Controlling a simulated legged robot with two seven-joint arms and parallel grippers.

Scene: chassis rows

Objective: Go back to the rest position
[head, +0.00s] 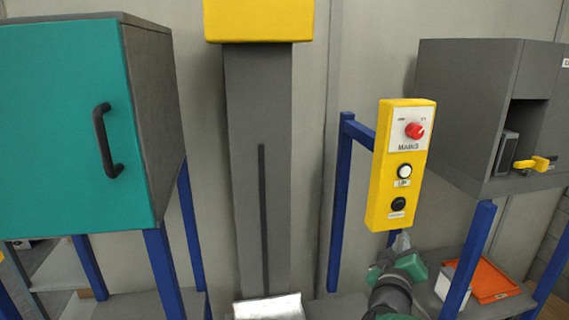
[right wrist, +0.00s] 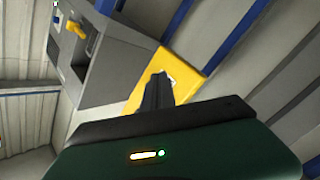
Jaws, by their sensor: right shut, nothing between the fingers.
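My right gripper (head: 401,242) is at the lower right of the head view, just below the yellow control box (head: 379,190). Its fingers are shut and empty. In the right wrist view the closed fingers (right wrist: 160,82) overlap the yellow control box (right wrist: 192,68), with a small white patch of it by the tips. I cannot tell the gap between fingertips and box. The box carries a red knob (head: 415,130), a white button (head: 405,171) and a black button (head: 398,204). My left gripper is not in view.
A teal-doored cabinet (head: 60,130) stands at left on blue legs. A grey column (head: 258,170) with a yellow top (head: 258,20) is in the middle. A grey housing (head: 465,100) with a yellow handle (head: 533,163) and an orange tray (head: 490,281) are at right.

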